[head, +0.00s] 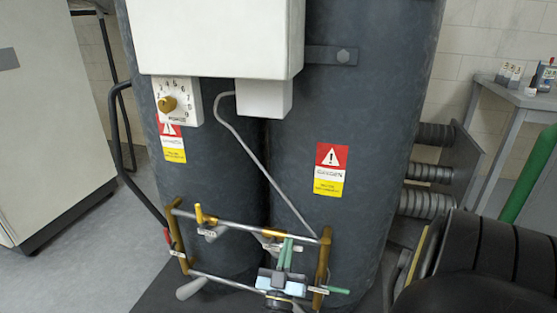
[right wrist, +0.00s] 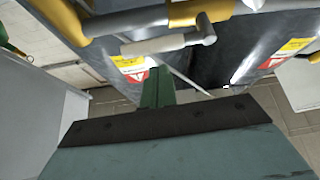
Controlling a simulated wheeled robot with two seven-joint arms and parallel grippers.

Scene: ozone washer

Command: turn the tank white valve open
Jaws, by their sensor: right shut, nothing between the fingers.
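A pipe frame with several valves stands in front of two dark tanks (head: 330,130) in the head view. White valve handles show on it: one at the upper left (head: 213,233), one at the middle of the top pipe (head: 268,245) and one at the lower left (head: 192,288). I cannot tell which is the task's valve. My right gripper (head: 288,240) is shut and empty, its green fingers at the middle of the frame. In the right wrist view, a white lever handle (right wrist: 160,44) lies just beyond the shut fingertips (right wrist: 159,72); contact is unclear. My left gripper is out of view.
A white box (head: 215,35) with a dial (head: 168,104) is above the frame. A grey cabinet (head: 50,120) stands at left. Ribbed hoses (head: 430,173) and a table (head: 515,95) with small bottles are at right. Floor is clear at left.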

